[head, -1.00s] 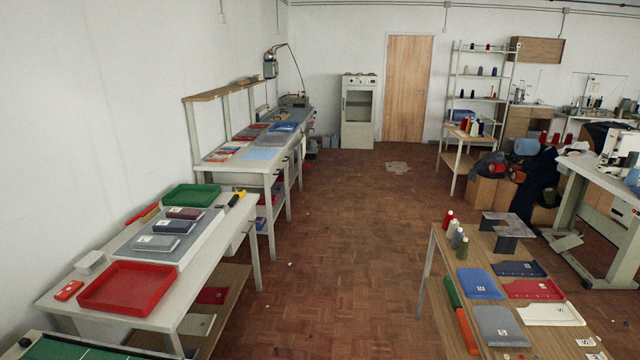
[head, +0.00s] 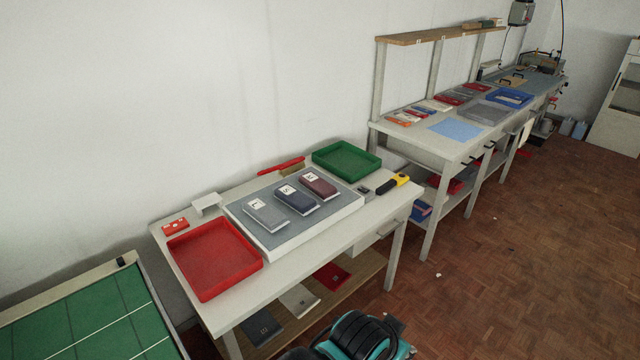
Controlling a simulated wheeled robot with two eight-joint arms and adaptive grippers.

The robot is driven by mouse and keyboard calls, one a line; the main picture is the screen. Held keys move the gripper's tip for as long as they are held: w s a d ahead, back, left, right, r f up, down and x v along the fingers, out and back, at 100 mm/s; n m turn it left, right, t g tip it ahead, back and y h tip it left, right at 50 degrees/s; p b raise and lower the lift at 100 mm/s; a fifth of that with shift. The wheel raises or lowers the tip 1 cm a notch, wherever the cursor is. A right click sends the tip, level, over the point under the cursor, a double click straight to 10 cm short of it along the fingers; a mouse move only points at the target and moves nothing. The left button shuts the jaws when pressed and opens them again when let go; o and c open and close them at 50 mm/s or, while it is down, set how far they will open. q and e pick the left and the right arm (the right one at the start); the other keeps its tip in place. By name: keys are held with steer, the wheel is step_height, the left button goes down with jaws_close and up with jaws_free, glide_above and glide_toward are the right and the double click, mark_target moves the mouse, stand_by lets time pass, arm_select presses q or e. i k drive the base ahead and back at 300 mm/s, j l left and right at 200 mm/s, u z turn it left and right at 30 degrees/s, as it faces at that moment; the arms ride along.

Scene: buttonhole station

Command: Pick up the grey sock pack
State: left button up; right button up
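The grey sock pack (head: 265,215) lies flat on a grey-topped white board (head: 287,238) on the near white table, with a white label on its top. It is the nearest in a row of packs on the board. A navy pack (head: 298,202) and a maroon pack (head: 319,187) lie behind it to the right. Neither of my grippers is in view. A teal and black part at the bottom edge looks like part of my own body.
A red tray (head: 214,258) stands left of the board and a green tray (head: 346,160) behind it. A small white box (head: 206,203), a red box (head: 175,226) and a yellow-black tool (head: 393,184) lie around it.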

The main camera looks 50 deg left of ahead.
mark_target(271, 219)
steer(key=i+u, duration=0.45)
steer(key=i+l+u, duration=0.2)
steer(key=i+u, duration=0.25)
steer(key=i+j+u, duration=0.15)
steer(key=i+u, duration=0.15)
steer(key=u, duration=0.15)
steer(key=i+u, duration=0.7)
steer(key=u, duration=0.2)
steer(key=i+u, duration=0.15)
steer(key=i, duration=0.15)
